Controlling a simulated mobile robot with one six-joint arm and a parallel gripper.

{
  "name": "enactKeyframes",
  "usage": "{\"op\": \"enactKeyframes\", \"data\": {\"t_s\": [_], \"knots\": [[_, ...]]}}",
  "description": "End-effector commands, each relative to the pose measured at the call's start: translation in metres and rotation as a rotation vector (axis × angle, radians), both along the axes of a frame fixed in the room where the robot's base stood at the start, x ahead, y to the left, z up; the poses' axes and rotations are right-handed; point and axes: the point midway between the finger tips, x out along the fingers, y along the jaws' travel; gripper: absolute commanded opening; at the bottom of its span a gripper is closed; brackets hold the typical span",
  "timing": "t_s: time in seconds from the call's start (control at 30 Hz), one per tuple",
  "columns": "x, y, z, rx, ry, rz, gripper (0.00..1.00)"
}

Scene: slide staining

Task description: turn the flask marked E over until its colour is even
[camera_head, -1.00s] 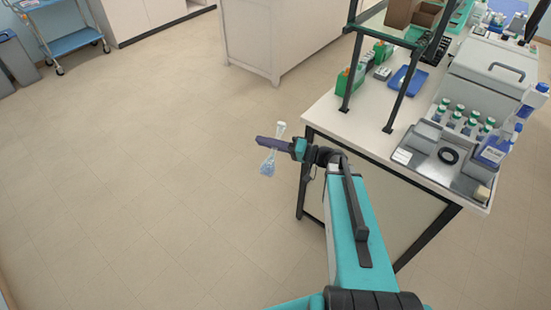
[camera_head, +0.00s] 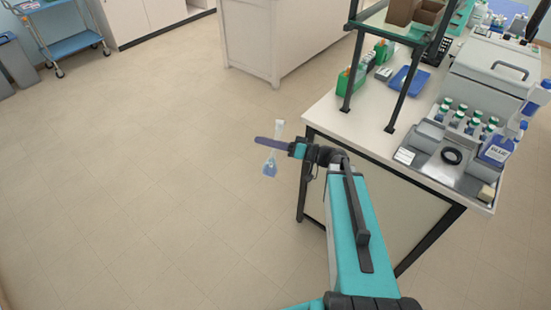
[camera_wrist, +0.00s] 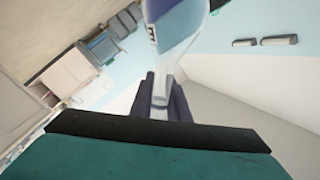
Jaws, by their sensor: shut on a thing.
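My gripper (camera_head: 272,143) is shut on a clear flask (camera_head: 270,164), held in the air over open floor left of the bench. In the head view its wider body hangs below the fingers, and its narrow neck rises above them, slightly tilted. Blue liquid shows in the lower body, with paler glass above. In the wrist view the flask (camera_wrist: 180,22) extends upward from my dark fingers (camera_wrist: 160,98), with deep blue in its body and a pale neck. A label with a mark like an E shows on its left side.
The bench (camera_head: 345,124) stands to the right, with a dark-framed shelf. A blue trolley (camera_head: 70,42) stands far left. The floor around the flask is clear.

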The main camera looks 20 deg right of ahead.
Motion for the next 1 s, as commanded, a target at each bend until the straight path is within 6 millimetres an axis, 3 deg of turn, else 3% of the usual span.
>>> {"op": "enactKeyframes", "data": {"t_s": [0.37,0.8,1.0], "knots": [[0.0,0.0,-0.0002,-0.012,-0.018,0.001,0.03],[-0.0002,0.0001,-0.0016,-0.191,-0.267,0.0,0.03],[0.0001,-0.0001,0.0007,-0.217,-0.303,0.0,0.03]]}}
